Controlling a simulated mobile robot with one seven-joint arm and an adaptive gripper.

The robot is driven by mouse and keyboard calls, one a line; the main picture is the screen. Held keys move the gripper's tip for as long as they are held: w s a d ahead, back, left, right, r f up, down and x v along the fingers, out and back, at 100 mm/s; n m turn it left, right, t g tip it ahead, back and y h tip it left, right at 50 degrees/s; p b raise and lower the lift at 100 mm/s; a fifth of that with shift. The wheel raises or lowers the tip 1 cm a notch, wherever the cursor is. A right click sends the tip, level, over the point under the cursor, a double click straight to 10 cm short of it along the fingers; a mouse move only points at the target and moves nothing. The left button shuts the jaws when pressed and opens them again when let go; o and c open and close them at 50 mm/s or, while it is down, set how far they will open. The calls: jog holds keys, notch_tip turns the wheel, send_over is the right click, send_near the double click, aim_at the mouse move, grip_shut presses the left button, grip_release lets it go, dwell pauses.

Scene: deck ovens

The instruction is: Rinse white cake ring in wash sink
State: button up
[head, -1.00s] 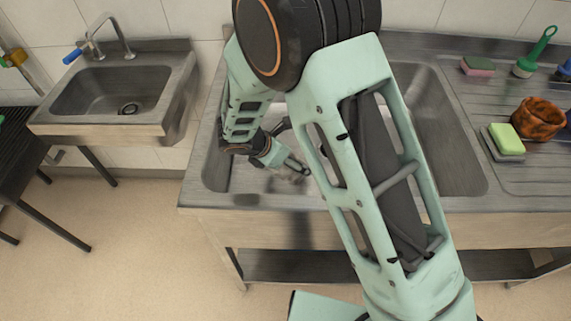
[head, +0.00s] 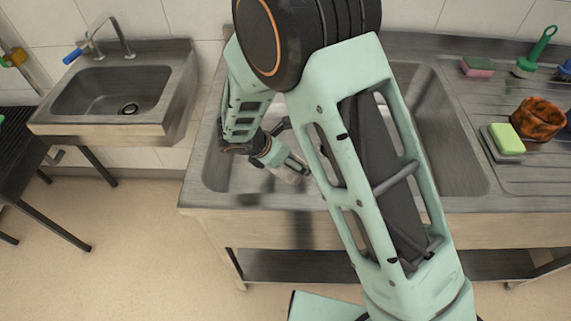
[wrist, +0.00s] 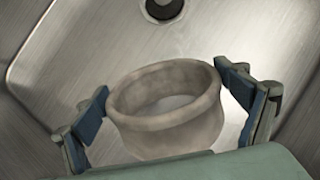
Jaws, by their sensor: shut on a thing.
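The white cake ring (wrist: 165,130) is a pale, off-white round band with a thick rolled rim. In the wrist view it sits between my two blue-padded fingers, its opening facing the camera. My gripper (wrist: 162,82) is shut on it, one finger on each side. In the head view my gripper (head: 298,166) is low inside the left basin of the large steel sink (head: 222,160). The ring is only a small pale patch there, partly hidden by the gripper and my arm. The wrist view shows the basin floor and its dark drain (wrist: 163,8) beyond the ring. No running water is visible.
A small hand sink (head: 70,92) is on the wall at the left. My arm hides the middle of the sink.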

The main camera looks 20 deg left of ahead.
dwell(0.3)
notch_tip(320, 180, up, 25)
jog(key=p, duration=1.7)
jog(key=shift+p, duration=0.35)
dwell(2.3)
notch_tip(320, 180, up, 4)
jog(key=shift+f, duration=0.1)
dwell(0.3)
dwell(0.5)
